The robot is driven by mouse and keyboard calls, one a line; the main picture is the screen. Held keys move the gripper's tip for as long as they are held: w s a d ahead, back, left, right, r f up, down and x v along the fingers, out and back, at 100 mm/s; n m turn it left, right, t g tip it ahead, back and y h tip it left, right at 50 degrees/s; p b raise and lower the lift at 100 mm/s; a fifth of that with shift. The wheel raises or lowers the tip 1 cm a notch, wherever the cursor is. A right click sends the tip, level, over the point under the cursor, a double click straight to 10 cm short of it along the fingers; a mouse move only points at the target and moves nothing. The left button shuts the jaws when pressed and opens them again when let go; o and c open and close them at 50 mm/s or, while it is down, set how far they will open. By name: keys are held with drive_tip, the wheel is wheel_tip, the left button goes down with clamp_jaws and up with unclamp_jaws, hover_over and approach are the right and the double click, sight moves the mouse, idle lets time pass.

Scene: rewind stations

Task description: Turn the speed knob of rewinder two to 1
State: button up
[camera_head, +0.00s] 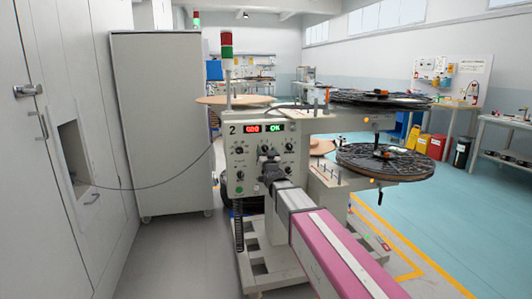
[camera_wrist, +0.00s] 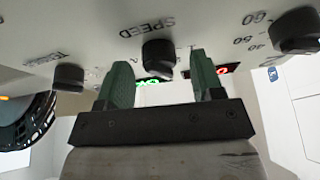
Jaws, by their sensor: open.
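Rewinder two (camera_head: 283,128) stands ahead, with a "2" on its pale control panel. In the wrist view the black speed knob (camera_wrist: 158,53) sits under the word SPEED on the panel, with scale marks partly visible at its right. My gripper (camera_wrist: 161,68) is open, its two green fingers apart and empty. The knob lies between the fingers' lines, just beyond their tips; I cannot tell whether they touch it. In the head view my gripper (camera_head: 267,163) is in front of the panel, and my wrist hides part of it. The knob's pointer is not readable.
Other knobs flank it in the wrist view: a tension-side knob (camera_wrist: 68,76) at left and a numbered knob (camera_wrist: 295,30) at right. Red and green displays (camera_head: 264,128) are lit. Cable reels (camera_head: 385,160) jut right. A grey cabinet (camera_head: 160,125) stands left; floor at right is open.

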drive_tip(key=shift+w, duration=0.15)
drive_tip(key=c, duration=0.9)
drive_tip(key=shift+c, duration=0.2)
drive_tip(key=shift+n, duration=0.3)
drive_tip(key=n+g+y, duration=0.1)
drive_tip(key=n+y, duration=0.1)
drive_tip(key=n, duration=0.2)
drive_tip(key=n+g+y, duration=0.1)
drive_tip(key=n+y, duration=0.1)
drive_tip(key=n, duration=0.2)
drive_tip(key=n+g+y, duration=0.1)
drive_tip(key=n, duration=0.3)
drive_tip(key=shift+d+r+y, duration=0.1)
drive_tip(key=shift+y, duration=0.3)
drive_tip(key=shift+n, duration=0.3)
drive_tip(key=o, duration=0.9)
drive_tip(key=shift+o, duration=0.2)
